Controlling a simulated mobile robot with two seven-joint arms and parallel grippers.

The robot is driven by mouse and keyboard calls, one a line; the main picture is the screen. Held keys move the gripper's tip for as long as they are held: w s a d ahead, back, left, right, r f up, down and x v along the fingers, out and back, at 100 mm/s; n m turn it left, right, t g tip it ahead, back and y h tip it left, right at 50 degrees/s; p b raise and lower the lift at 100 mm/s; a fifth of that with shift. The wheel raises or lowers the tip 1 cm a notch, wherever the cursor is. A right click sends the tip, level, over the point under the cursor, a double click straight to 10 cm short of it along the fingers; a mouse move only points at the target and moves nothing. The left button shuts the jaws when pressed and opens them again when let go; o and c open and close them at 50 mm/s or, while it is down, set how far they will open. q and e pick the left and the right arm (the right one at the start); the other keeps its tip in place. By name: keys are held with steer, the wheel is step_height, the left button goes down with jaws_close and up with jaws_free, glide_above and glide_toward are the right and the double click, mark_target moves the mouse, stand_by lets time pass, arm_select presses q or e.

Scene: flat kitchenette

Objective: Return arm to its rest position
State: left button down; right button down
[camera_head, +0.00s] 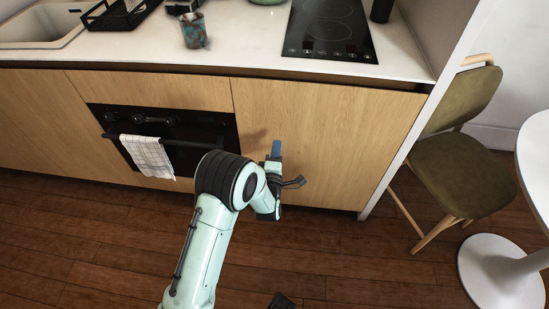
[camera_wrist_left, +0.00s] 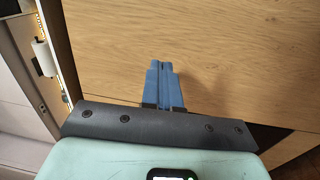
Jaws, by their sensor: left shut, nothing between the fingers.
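My left arm (camera_head: 207,245) reaches up from the bottom of the head view, pale green with a black joint. My left gripper (camera_head: 275,150) is in front of the wooden cabinet door (camera_head: 330,145), to the right of the oven. In the left wrist view its blue fingers (camera_wrist_left: 162,70) are together with nothing between them, against a background of wood panel (camera_wrist_left: 220,45). Whether the fingertips touch the panel cannot be told. My right gripper is not clearly in view; a small dark part at the bottom edge of the head view cannot be identified.
The counter (camera_head: 250,45) bears a cup (camera_head: 193,30), a black rack (camera_head: 120,14) and a cooktop (camera_head: 330,28). A towel (camera_head: 148,156) hangs on the oven handle. A chair (camera_head: 465,175) and white table (camera_head: 536,160) stand right. Floor (camera_head: 330,255) is open in front.

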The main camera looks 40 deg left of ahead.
arm_select(q)
steer(key=v, duration=0.4)
steer(key=shift+s+d+f, duration=0.1)
steer(key=shift+s, duration=0.1)
arm_select(e)
steer(key=shift+s+a+r, duration=0.15)
steer(key=shift+s+a, duration=0.05)
steer(key=shift+s, duration=0.35)
arm_select(q)
steer(key=shift+f, duration=0.1)
